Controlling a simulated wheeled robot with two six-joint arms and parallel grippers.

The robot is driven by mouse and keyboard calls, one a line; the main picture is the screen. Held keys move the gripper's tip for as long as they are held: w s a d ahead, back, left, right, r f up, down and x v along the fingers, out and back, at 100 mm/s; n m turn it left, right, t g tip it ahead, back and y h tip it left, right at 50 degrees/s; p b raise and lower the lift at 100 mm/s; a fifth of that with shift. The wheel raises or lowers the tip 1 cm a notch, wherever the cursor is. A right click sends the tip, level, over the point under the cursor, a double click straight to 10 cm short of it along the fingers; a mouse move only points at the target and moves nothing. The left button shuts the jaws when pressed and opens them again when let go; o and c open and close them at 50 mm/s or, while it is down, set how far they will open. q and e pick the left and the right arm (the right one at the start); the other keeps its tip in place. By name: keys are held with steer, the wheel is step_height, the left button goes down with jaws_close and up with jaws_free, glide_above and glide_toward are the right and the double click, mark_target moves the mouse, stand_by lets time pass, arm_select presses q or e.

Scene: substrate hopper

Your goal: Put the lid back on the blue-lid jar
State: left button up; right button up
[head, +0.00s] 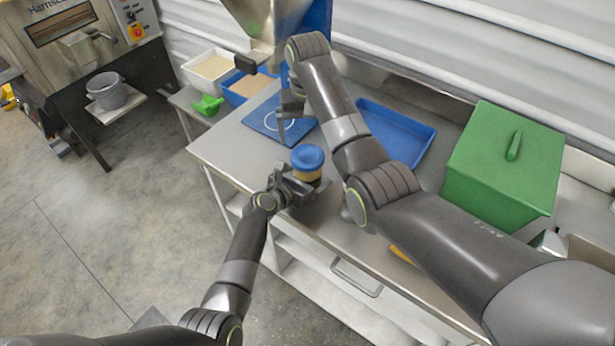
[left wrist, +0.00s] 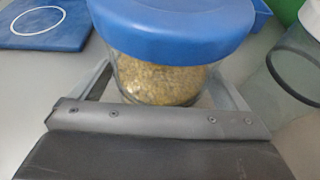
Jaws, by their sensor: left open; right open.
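The blue-lid jar (head: 307,171) stands upright near the front edge of the steel table, holding yellowish grain. Its blue lid (head: 307,157) sits on top of it; I cannot tell whether it is fastened. In the left wrist view the jar (left wrist: 155,78) and the lid (left wrist: 180,28) fill the upper middle. My left gripper (head: 298,184) is open at the jar, with its fingers on either side of the glass. My right gripper (head: 290,103) is open above the blue mat, behind the jar, and partly hidden by my right arm.
A blue mat (head: 262,122) with a white ring lies under the hopper (head: 262,22). A blue tray (head: 408,124) and a green lidded box (head: 478,178) stand to the right. White (head: 190,75) and blue (head: 232,97) bins and a green scoop (head: 208,105) are at left.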

arm_select(q)
steer(key=shift+w, duration=0.1)
steer(key=c, duration=1.9)
arm_select(e)
steer(key=shift+n, duration=0.3)
arm_select(q)
steer(key=shift+c, duration=0.2)
arm_select(e)
steer(key=n, duration=0.6)
steer(key=shift+n, duration=0.4)
steer(key=n, duration=1.9)
steer(key=shift+n, duration=0.3)
